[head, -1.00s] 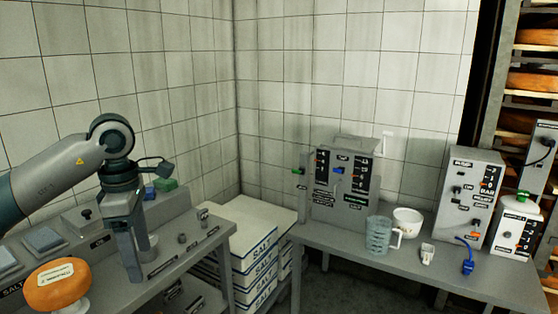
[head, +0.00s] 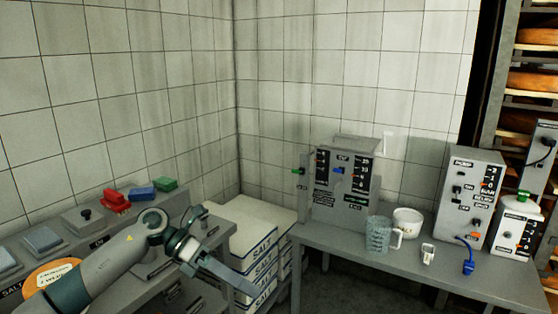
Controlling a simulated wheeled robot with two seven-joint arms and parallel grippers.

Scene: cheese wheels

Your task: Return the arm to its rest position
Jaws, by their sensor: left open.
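My left arm reaches in from the lower left, low over the left bench (head: 205,226). My left gripper (head: 248,288) is open, with its fingers pointing to the lower right, beyond the bench's right end and in front of the salt stack. I see nothing between its fingers. My right gripper is not in view. An orange cheese wheel (head: 42,276) with a pale label sits on the left bench, partly hidden behind my forearm.
White salt boxes (head: 262,243) are stacked in the corner. Red (head: 115,198), blue (head: 143,193) and green (head: 166,184) blocks sit on the left bench's back ledge.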

